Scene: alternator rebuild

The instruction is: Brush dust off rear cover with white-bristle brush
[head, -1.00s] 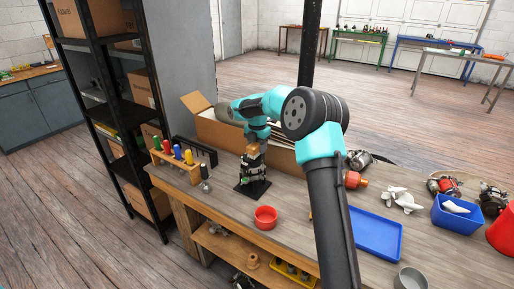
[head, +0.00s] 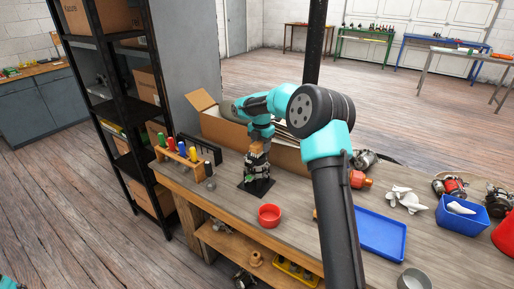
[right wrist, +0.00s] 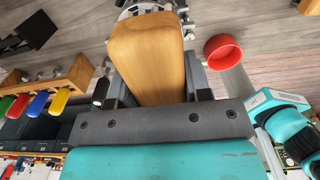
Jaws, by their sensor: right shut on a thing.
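My right gripper (head: 257,146) is shut on the wooden handle of the brush, which shows large in the right wrist view (right wrist: 147,58). The gripper (right wrist: 152,88) has a finger on each side of the handle. The brush's bristles are hidden behind the handle. A metal part, apparently the rear cover (right wrist: 130,10), shows partly beyond the handle's far end. In the head view the gripper is directly above a black fixture (head: 244,188) with the cover. I cannot tell whether the bristles touch the cover.
A red bowl (head: 269,216) stands close in front of the fixture. A wooden rack (head: 183,163) with colored-handled tools is to the left. An open cardboard box (head: 215,127) stands behind. A blue tray (head: 381,233) and blue bin (head: 462,217) lie to the right.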

